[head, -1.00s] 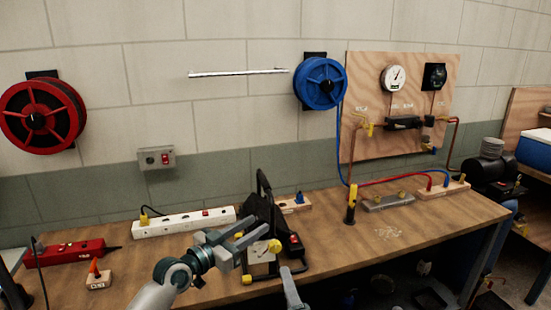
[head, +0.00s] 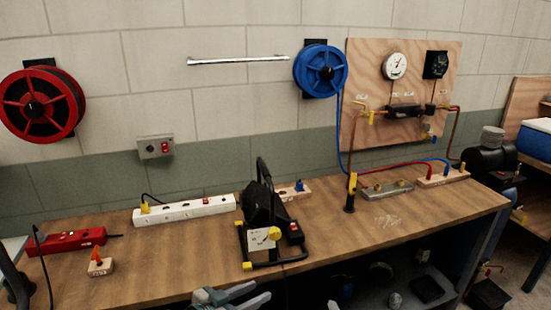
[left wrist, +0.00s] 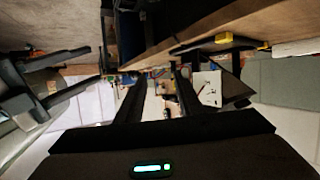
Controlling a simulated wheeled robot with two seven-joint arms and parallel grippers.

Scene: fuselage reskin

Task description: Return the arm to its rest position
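My left gripper (head: 255,296) shows at the bottom edge of the head view, in front of the bench and below its top. Its two fingers are apart with nothing between them. In the left wrist view the same gripper (left wrist: 157,78) also shows its two dark fingers spread and empty. My right gripper (left wrist: 95,65) appears at the left of the left wrist view, with two fingers apart and no object seen between them. In the head view only a small grey tip (head: 333,304), probably of the right gripper, shows at the bottom edge.
The front edge of the bench lies close above my left gripper. A lower shelf holds dark items.

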